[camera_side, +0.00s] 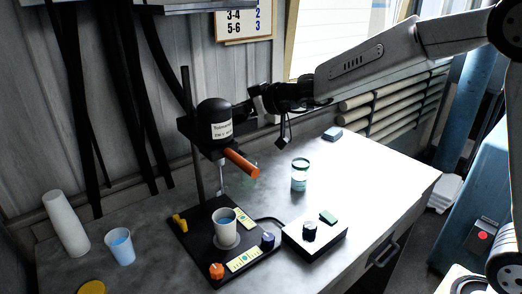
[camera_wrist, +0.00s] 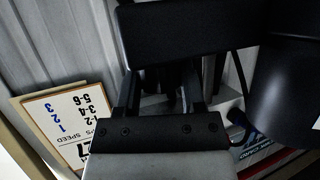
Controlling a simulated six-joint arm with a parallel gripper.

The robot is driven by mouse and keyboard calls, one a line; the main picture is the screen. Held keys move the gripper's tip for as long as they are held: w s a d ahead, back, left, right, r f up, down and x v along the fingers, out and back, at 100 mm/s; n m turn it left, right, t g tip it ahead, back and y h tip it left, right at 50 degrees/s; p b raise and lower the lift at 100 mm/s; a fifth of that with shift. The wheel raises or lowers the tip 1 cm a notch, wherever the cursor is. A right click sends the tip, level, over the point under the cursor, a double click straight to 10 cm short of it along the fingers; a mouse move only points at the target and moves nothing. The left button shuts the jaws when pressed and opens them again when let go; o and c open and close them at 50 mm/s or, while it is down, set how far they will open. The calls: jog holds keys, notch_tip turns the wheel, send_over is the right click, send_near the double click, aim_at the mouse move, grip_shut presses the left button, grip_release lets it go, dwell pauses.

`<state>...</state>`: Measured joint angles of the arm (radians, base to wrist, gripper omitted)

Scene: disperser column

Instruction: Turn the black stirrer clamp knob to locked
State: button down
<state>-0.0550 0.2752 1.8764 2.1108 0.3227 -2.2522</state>
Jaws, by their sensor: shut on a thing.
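The disperser's black motor head (camera_side: 214,130) with a white label hangs on a vertical column (camera_side: 187,85), held by a black clamp arm (camera_side: 186,125). An orange handle (camera_side: 241,162) sticks out below the head. My gripper (camera_side: 243,112) reaches in from the right, at the height of the head and close behind it. In the wrist view, my gripper's two dark fingers (camera_wrist: 163,92) are shut on a dark part between them, taken to be the black clamp knob. The knob's shape and its turned position are hidden. A black bar (camera_wrist: 185,28) crosses above the fingers.
A cup (camera_side: 226,228) stands on the black base plate (camera_side: 190,240) under the thin shaft.

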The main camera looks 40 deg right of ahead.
jog(key=shift+r+m+h, duration=0.1)
jog(key=shift+m+h, duration=0.3)
dwell(0.5)
jog(key=shift+c, duration=1)
grip_release()
jog(key=shift+s+d, duration=0.1)
jog(key=shift+s, duration=0.05)
jog(key=v, duration=0.7)
jog(key=shift+s, duration=0.25)
